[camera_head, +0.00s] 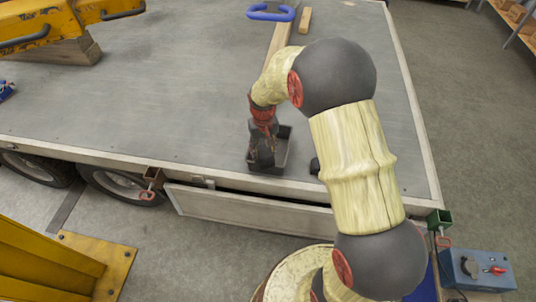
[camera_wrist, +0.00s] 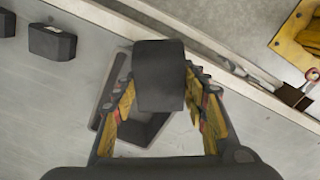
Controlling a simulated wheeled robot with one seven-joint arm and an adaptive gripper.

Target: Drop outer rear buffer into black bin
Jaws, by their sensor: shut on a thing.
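A black block-shaped buffer (camera_wrist: 160,75) is held between the yellow-padded fingers of my gripper (camera_wrist: 165,100) in the wrist view. The black bin (camera_wrist: 97,112) shows behind and below the held buffer, partly hidden by it and by the fingers. In the head view my gripper (camera_head: 262,150) points down over the black bin (camera_head: 286,146), which sits on the grey trailer deck near its front edge. The gripper and arm hide part of the bin there. The gap between buffer and bin floor cannot be told.
Two more black blocks (camera_wrist: 52,42) (camera_wrist: 7,22) rest on the deck beside the bin; one dark block (camera_head: 315,166) shows near my arm. The deck's left middle is clear.

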